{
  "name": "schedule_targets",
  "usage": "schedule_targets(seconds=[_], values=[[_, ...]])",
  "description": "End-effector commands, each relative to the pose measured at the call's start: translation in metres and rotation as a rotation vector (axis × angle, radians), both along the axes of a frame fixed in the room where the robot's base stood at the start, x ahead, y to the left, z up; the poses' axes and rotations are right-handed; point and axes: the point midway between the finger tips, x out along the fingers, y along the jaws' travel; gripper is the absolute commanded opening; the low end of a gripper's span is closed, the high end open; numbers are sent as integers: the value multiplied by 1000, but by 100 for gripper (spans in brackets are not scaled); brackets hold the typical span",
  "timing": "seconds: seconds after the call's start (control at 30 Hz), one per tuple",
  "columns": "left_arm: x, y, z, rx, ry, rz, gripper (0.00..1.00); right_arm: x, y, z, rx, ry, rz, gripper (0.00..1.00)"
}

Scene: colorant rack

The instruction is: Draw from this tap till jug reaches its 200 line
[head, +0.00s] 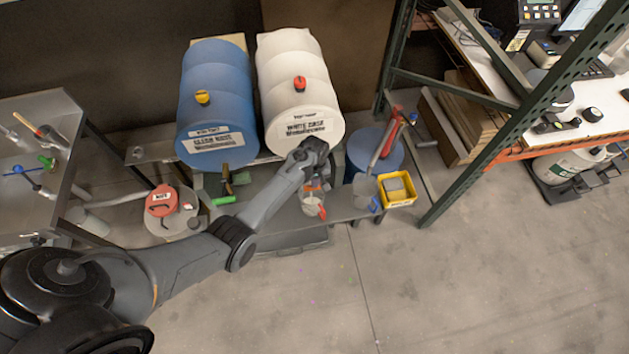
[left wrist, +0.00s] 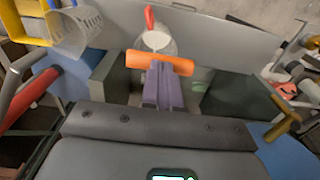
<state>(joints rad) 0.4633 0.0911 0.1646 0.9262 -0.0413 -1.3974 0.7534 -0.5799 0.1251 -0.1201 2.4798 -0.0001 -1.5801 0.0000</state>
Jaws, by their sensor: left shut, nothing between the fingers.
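The white drum (head: 298,95) lies on its side with its labelled end facing me. My left gripper (head: 315,178) is below that end, and my arm hides part of the tap. In the left wrist view my shut, empty fingers (left wrist: 163,88) reach to the tap's orange handle (left wrist: 160,63), apparently touching it. The handle lies crosswise. A clear jug (left wrist: 157,44) stands beyond it, with white in it and a red part above. The jug also shows in the head view (head: 311,205). Its marks and exact level cannot be read. My right gripper is not in view.
A blue drum (head: 217,100) lies left of the white one, with its own brown-handled tap (head: 225,178). A second clear jug (head: 364,188) and a yellow box (head: 397,189) stand right of the filled jug. A green rack post (head: 500,125) rises at right.

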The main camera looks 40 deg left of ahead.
Motion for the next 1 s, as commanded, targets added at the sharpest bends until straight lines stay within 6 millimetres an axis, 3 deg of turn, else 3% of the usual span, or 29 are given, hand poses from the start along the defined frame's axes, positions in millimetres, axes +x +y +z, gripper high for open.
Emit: schedule_targets(seconds=[1.0], values=[[0,0,-25,-1,1,0,0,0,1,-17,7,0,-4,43]])
